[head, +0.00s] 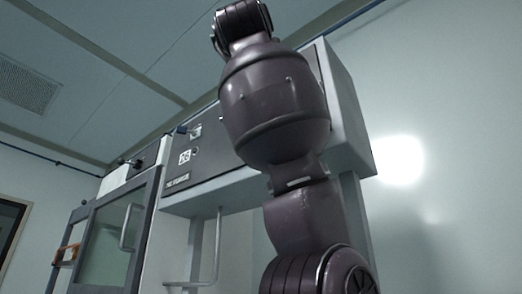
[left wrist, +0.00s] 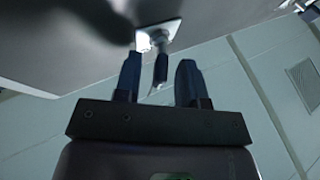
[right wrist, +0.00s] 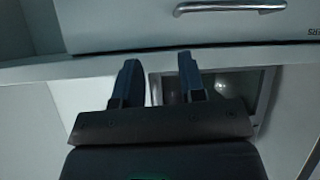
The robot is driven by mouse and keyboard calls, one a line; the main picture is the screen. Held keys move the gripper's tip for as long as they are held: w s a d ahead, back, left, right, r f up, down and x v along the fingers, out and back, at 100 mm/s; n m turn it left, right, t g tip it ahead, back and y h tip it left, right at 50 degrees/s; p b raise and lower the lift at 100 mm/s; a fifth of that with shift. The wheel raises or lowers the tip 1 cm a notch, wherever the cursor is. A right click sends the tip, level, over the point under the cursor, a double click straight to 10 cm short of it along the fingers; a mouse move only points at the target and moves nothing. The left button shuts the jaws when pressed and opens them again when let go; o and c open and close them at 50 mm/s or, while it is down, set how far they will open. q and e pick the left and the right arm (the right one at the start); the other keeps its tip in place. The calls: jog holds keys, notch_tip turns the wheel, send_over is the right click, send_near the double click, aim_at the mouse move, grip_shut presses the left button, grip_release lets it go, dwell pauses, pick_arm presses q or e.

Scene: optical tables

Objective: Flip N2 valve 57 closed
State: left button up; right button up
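In the left wrist view a valve (left wrist: 158,38) with a pale square base sticks out from a grey panel. Its dark handle (left wrist: 160,68) reaches between the fingertips of my left gripper (left wrist: 160,78), which is open, with a gap visible beside the handle. No valve number is readable there. In the head view a valve with a blue handle (head: 182,130) is on the dark panel front, left of my arm. I cannot tell whether it is the same valve. My right gripper (right wrist: 160,78) is open and empty in the right wrist view.
My arm hides much of the panel in the head view. Another dark fitting (head: 132,163) is farther left, above a glass-fronted cabinet door (head: 110,235). A silver handle (right wrist: 230,7) on a grey front lies beyond my right gripper. The right wall is bare.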

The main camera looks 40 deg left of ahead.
pick_arm(q)
grip_shut()
